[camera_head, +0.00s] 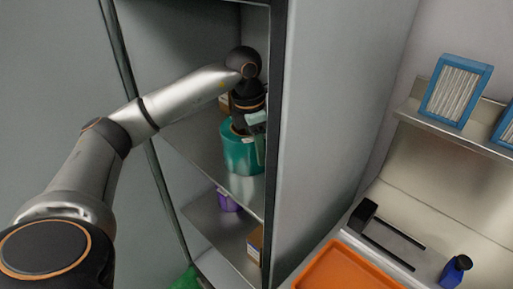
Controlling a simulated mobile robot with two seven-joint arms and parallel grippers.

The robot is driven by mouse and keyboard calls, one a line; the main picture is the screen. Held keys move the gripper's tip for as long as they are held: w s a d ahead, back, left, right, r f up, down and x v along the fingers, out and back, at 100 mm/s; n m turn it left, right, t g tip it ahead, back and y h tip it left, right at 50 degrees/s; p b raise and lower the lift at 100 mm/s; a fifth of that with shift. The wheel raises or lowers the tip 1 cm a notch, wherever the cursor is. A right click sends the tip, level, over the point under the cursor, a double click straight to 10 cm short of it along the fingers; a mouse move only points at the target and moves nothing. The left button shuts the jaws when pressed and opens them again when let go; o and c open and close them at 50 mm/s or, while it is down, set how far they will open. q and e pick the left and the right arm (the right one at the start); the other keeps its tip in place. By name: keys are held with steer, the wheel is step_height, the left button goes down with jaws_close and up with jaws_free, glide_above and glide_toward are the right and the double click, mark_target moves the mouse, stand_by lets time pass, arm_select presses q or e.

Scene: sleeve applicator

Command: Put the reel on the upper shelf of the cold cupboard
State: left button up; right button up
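The teal reel (238,153) is inside the tall grey cupboard, at the level of the upper shelf (205,148) in view. I cannot tell for sure whether it rests on the shelf or is just above it. My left arm reaches in from the left through the cupboard's open front. My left gripper (256,138) points down at the reel's top right side, with a pale finger in front of the reel's wall. The other finger is hidden, so its grip on the reel is unclear. My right gripper is not in view.
A cardboard box (224,103) stands behind the reel. A purple container (227,201) and another box (255,243) are on the lower shelf. The cupboard's right side wall (335,110) is close to my gripper. An orange tray (348,270) and a blue bottle (456,269) are on the right.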

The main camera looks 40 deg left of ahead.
arm_select(q)
steer(key=shift+o, duration=0.5)
steer(key=shift+r, duration=0.1)
steer(key=r, duration=0.7)
steer(key=shift+s+a, duration=0.15)
steer(key=shift+s, duration=0.15)
steer(key=shift+r, duration=0.3)
steer(key=shift+s, duration=0.1)
